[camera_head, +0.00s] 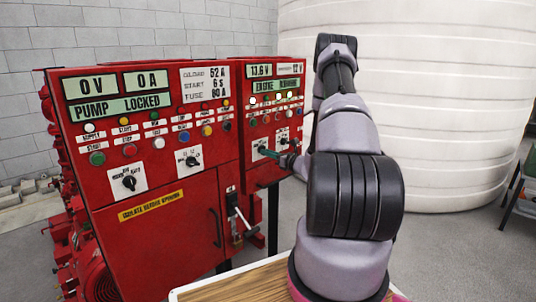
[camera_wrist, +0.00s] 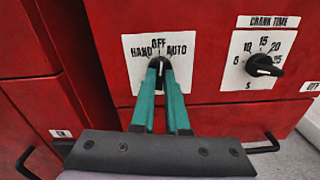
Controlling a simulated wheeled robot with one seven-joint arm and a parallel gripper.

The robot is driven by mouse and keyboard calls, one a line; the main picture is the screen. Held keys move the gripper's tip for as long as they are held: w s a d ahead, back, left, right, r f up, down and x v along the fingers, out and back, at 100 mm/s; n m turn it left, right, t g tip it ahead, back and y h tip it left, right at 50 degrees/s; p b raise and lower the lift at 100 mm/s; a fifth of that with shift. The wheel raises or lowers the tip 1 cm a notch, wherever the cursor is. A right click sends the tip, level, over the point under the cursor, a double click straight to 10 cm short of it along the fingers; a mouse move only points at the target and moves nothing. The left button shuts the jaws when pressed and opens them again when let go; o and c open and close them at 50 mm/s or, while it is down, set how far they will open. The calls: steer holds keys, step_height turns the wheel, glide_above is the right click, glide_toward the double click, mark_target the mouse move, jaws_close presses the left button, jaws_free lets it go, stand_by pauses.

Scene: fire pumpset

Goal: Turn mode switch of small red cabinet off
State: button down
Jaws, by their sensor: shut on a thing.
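The small red cabinet (camera_head: 275,95) stands right of the large red cabinet. In the wrist view, its mode switch (camera_wrist: 151,88) is a black knob on a white plate (camera_wrist: 134,72) marked HAND, OFF and AUTO. My gripper (camera_wrist: 159,64) has two teal fingers shut on this knob, one on each side, roughly upright in the picture below OFF. The fingers cover most of the knob, so its exact pointer direction is hard to tell. In the head view, my gripper (camera_head: 266,153) reaches the small cabinet's front from the right, hiding the switch.
A black crank time knob (camera_wrist: 263,66) sits right of the mode switch. The large red cabinet (camera_head: 150,150) carries buttons, two rotary switches and a lever (camera_head: 238,212). A white tank (camera_head: 430,110) stands behind. A wooden-topped surface (camera_head: 235,288) is in front.

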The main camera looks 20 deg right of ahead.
steer(key=shift+n, duration=0.6)
steer(key=c, duration=0.9)
jaws_free()
steer(key=shift+s, duration=0.1)
steer(key=v, duration=1)
steer(key=shift+s+d, duration=0.15)
steer(key=shift+s, duration=0.15)
